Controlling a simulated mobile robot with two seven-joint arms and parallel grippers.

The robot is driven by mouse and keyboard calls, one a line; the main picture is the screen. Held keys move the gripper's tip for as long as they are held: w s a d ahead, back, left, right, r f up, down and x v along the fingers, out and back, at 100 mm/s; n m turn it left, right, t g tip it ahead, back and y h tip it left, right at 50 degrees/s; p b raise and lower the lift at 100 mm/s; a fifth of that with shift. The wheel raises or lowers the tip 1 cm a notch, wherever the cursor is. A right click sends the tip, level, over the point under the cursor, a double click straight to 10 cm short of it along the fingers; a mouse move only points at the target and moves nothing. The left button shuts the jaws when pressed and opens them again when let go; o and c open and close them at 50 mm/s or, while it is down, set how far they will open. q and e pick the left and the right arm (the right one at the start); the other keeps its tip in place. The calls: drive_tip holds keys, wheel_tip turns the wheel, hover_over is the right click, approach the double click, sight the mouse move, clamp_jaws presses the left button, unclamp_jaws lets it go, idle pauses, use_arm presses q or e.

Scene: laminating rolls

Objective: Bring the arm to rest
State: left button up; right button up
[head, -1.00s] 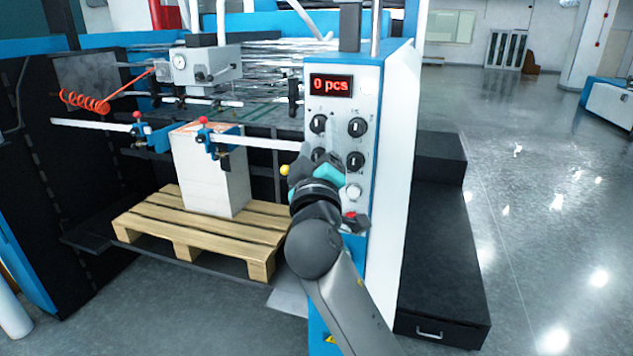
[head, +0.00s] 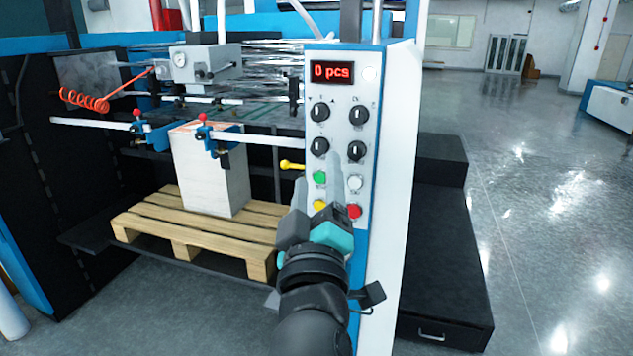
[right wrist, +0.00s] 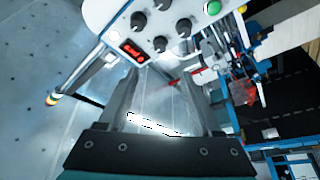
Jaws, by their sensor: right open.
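My right gripper (head: 318,192) is in front of the lower part of the machine's control panel (head: 342,88) in the head view, with its fingers pointing up toward the panel. In the right wrist view its two fingers (right wrist: 160,105) stand apart with nothing between them, so it is open and empty. The panel carries a red display (head: 332,72) reading "0 pcs", black knobs, a green button (head: 320,178), a white button (head: 355,183), a yellow button (head: 319,206) and a red button (head: 354,211). I cannot tell any touching. My left gripper is not in view.
A stack of white sheets (head: 210,175) stands on a wooden pallet (head: 150,222) left of the panel. A yellow-knobbed lever (head: 291,165) juts out beside the panel. Black steps (head: 440,250) stand at the right.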

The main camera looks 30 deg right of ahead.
drive_tip(key=w+a+f+n+g+y+b, duration=0.1)
drive_tip(key=w+a+f+n+y, duration=0.15)
drive_tip(key=f, duration=0.55)
drive_tip(key=w+a+f+n+y+b, duration=0.1)
drive_tip(key=w+a+f+y, duration=0.15)
drive_tip(key=f, duration=0.55)
drive_tip(key=w+a+f+n+g+y, duration=0.1)
drive_tip(key=w+a+f+y, duration=0.15)
drive_tip(key=f, duration=0.55)
drive_tip(key=s+a+f+g+y+b, duration=0.1)
drive_tip(key=s+f+g, duration=0.15)
drive_tip(key=f, duration=0.95)
drive_tip(key=s+a+f+g+y+b, duration=0.1)
drive_tip(key=s+f+g+y, duration=0.15)
drive_tip(key=f, duration=1.05)
drive_tip(key=s+f+m+g+b, duration=0.1)
drive_tip(key=s+f+g, duration=0.2)
drive_tip(key=s+f, duration=0.55)
drive_tip(key=s+f+g+b, duration=0.1)
drive_tip(key=s+f+g, duration=0.1)
drive_tip(key=s+f, duration=0.65)
drive_tip(key=s+d+f+m+g+b, duration=0.1)
drive_tip(key=s+d+f+m+g, duration=0.1)
drive_tip(key=s+f, duration=0.5)
drive_tip(key=s+d+f+m+g+b, duration=0.1)
drive_tip(key=s+f, duration=0.5)
drive_tip(key=s, duration=0.8)
drive_tip(key=shift+d+f+m+g+y, duration=0.3)
drive_tip(key=shift+d+f+m+g, duration=0.15)
drive_tip(key=shift+d+g, duration=0.5)
